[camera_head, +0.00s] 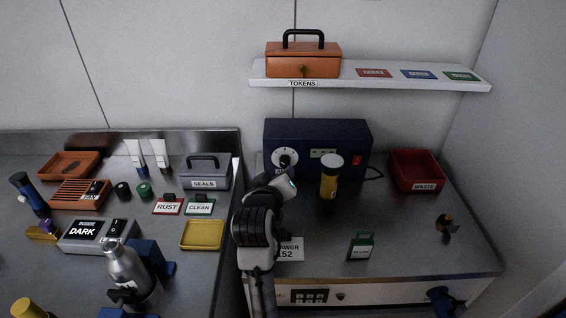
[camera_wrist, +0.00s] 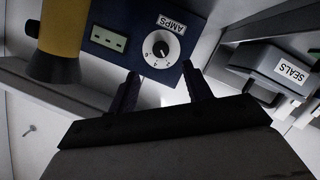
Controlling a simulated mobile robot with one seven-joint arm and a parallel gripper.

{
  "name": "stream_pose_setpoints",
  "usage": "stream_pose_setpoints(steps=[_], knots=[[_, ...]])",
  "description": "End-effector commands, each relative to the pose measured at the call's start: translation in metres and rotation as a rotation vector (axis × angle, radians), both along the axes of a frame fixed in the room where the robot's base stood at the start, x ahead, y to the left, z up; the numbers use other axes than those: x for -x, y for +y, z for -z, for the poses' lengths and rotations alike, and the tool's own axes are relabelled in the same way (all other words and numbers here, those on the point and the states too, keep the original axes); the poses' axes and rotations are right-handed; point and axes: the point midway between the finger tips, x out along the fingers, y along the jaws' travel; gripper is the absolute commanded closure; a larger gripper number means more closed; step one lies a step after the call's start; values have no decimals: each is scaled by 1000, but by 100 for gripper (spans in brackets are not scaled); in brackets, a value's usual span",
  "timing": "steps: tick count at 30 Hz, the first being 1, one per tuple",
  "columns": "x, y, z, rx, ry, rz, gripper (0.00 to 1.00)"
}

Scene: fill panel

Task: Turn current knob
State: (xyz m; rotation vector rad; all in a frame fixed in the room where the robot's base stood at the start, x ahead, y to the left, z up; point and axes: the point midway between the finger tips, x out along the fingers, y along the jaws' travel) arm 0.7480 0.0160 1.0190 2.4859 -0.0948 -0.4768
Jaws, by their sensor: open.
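The current knob (camera_wrist: 160,49) is a black knob on a white dial labelled AMPS, on the front of a dark blue box. In the wrist view it sits just beyond the fingertips, a little left of the gap's middle. In the head view the knob (camera_head: 285,160) shows at the left of the blue box (camera_head: 345,137), just above my wrist. My gripper (camera_wrist: 160,82) is open, its two dark fingers apart and pointing towards the panel, with nothing between them. I cannot tell how far the fingertips are from the dial. In the head view my wrist hides the fingers.
The grey SEALS box (camera_head: 205,173) stands to the left. A red WASTE bin (camera_head: 415,171) and a green tag (camera_head: 361,246) are on the right bench. A shelf (camera_head: 460,84) hangs above.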

Motion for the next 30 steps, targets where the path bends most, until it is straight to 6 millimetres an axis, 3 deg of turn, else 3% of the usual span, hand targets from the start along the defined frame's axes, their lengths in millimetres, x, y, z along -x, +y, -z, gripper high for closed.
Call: stream_pose_setpoints(steps=[6, 12, 26, 30], knots=[[-45, -9, 12, -1, 2, 2, 50], [-72, -13, 22, -1, 0, 0, 50], [-84, -15, 28, -1, -2, -1, 50], [-84, -15, 28, -1, -2, -1, 67]])
